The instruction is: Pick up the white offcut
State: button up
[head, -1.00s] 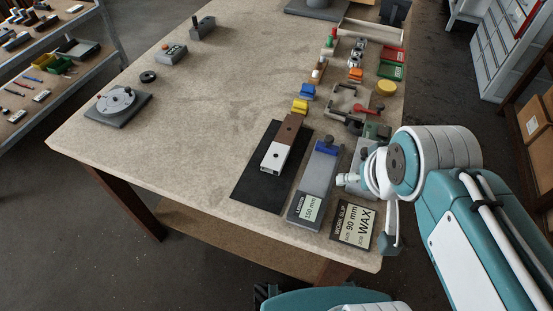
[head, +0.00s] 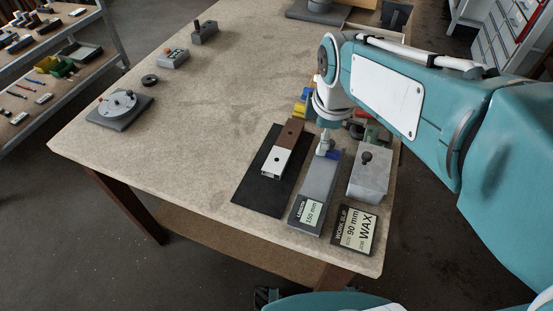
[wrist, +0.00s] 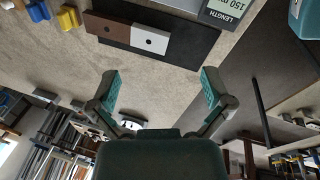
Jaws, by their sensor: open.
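The white offcut (head: 275,163) is a short white profile with a dark hole in its top. It lies on the black mat (head: 251,193), end to end with a brown profile (head: 291,132). In the wrist view the white offcut (wrist: 150,40) lies beyond the fingertips, roughly in line with the space between them. My gripper (wrist: 160,80) has its two teal-padded fingers spread wide, with nothing between them. It is apart from the offcut. In the head view I cannot make out the fingers clearly.
A grey length gauge (head: 318,185) marked 150 mm lies right of the mat. A grey block with a knob (head: 369,175) and a work slip (head: 355,230) stand further right. Yellow and blue pieces are partly hidden behind my wrist.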

jog(key=w+a+f+n+g, duration=0.1)
jog(key=w+a+f+n, duration=0.3)
jog(key=w+n, duration=0.3)
jog(key=n+g, duration=0.2)
jog(key=n, duration=0.6)
send_over(277, 159)
notch_tip(277, 159, down, 5)
notch_tip(277, 159, down, 6)
jog(key=shift+r, duration=0.1)
jog(key=f, duration=0.5)
jog(key=shift+s, duration=0.3)
jog(key=shift+c, duration=0.3)
jog(key=c, duration=0.9)
